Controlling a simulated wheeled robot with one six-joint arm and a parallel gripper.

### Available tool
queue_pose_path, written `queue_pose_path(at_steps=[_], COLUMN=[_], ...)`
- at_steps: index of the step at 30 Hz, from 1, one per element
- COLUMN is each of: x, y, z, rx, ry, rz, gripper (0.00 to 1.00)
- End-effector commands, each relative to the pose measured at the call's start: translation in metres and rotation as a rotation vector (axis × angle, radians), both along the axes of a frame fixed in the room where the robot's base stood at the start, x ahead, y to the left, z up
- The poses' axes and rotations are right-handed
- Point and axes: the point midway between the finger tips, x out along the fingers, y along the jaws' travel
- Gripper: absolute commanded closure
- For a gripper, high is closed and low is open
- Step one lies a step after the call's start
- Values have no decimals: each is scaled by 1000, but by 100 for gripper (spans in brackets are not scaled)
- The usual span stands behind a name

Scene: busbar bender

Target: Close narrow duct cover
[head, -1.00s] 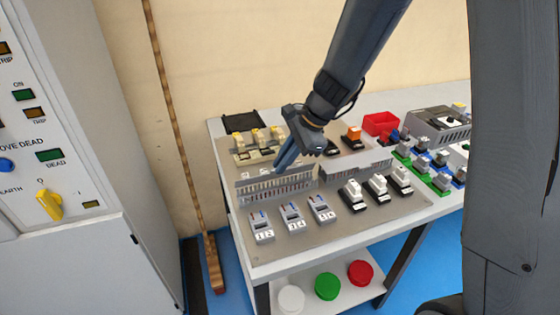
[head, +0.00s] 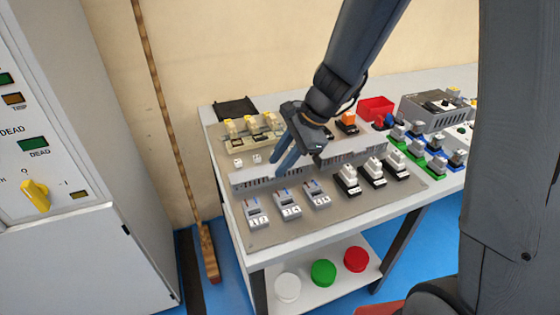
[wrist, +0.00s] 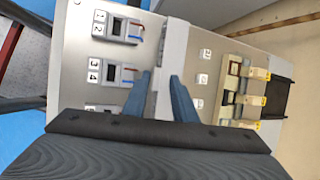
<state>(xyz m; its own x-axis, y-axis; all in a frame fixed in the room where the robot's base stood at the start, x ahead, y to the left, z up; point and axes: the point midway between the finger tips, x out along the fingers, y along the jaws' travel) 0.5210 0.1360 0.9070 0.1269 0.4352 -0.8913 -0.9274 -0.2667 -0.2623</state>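The left grey slotted duct (head: 262,181) lies across the middle of the tilted panel. Its light grey upper face is smooth and the slots show only partly below it. I cannot tell whether the cover is fully seated. My gripper (head: 282,157) is over this duct, fingers pointing down. In the wrist view the two blue fingers of my gripper (wrist: 160,77) stand apart. The pale duct strip (wrist: 172,48) runs between and beyond them. Contact with the strip is unclear. A second duct (head: 350,154) lies to the right, partly hidden by my gripper.
Several breakers (head: 288,205) stand in front of the ducts and yellow-topped parts (head: 252,126) behind. A red bin (head: 376,107) is at the back right. A grey cabinet (head: 85,235) stands left. Round green (head: 323,272) and red caps are on the lower shelf.

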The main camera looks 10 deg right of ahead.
Motion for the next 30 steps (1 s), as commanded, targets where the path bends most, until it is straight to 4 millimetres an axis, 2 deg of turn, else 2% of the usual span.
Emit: queue_pose_path(at_steps=[15,27,30], x=[-8,-10,-17], y=[-30,-33,-37], z=[62,68,65], rx=[0,-1,-25], ry=[-2,-1,-10], rz=[-1,1,42], gripper=[75,75,75])
